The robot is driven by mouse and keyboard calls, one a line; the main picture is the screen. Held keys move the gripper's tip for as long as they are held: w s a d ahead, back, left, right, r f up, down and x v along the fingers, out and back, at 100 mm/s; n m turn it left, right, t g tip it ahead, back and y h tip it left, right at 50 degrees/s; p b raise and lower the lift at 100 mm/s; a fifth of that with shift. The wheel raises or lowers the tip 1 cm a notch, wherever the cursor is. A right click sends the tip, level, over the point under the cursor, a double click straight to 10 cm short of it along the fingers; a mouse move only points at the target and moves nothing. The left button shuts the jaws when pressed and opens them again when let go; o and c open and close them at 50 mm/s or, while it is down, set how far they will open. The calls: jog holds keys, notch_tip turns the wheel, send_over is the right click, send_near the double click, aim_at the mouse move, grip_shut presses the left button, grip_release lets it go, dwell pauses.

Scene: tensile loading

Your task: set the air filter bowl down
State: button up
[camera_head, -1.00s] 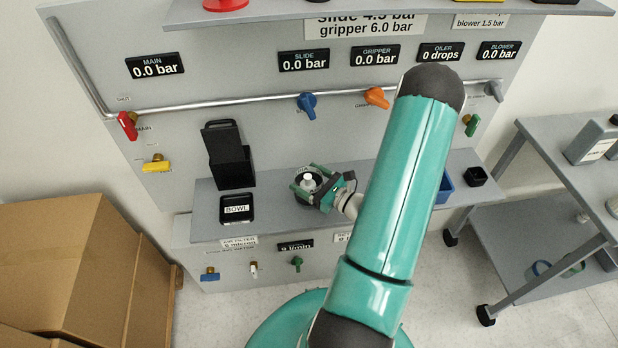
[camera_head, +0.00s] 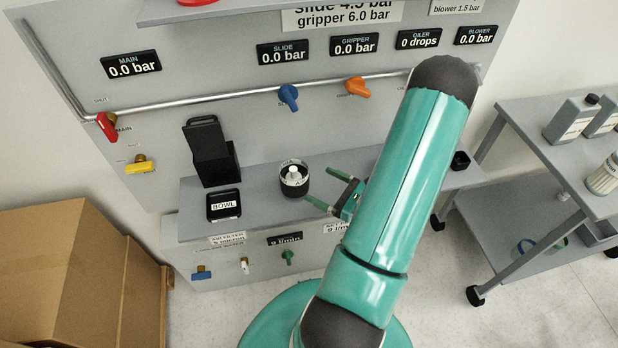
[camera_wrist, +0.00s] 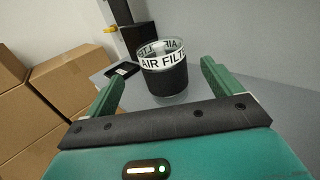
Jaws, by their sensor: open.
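The air filter bowl (camera_head: 294,180) is a round cup with a dark band and a white lettered label. It stands upright on the grey shelf (camera_head: 262,206), to the right of the black BOWL pad. In the wrist view the bowl (camera_wrist: 163,72) is seen beyond the fingertips, with its clear rim and "AIR FILTER" label showing. A white piece shows inside it in the head view. My gripper (camera_head: 328,188) is open and empty, to the right of the bowl and apart from it. Its two green fingers (camera_wrist: 160,85) point toward the bowl in the wrist view.
The black BOWL pad (camera_head: 223,205) lies left of the bowl, with a tall black holder (camera_head: 210,155) behind it. Cardboard boxes (camera_head: 60,265) stand at left. A grey cart (camera_head: 540,140) with bottles stands at right. Valves and a pipe line the panel behind.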

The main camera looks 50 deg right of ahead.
jog(key=w+a+r+n+g+y, duration=0.2)
jog(key=a+r+n+g+y, duration=0.2)
jog(key=a+r+n+g, duration=0.5)
jog(key=w+a+r+n+g+y, duration=0.1)
jog(key=a+r+n+g+y, duration=0.3)
jog(key=a+n, duration=0.7)
jog(key=s+a+r+n+h, duration=0.1)
jog(key=a+r+n+h, duration=0.3)
jog(key=r+n, duration=0.3)
jog(key=s+a+r+n+t+h, duration=0.1)
jog(key=s+a+r+n+h, duration=0.1)
jog(key=a+r+n+h, duration=0.3)
jog(key=shift+s+r+n+h, duration=0.3)
jog(key=shift+r+n+h, duration=0.75)
jog(key=shift+r, duration=0.65)
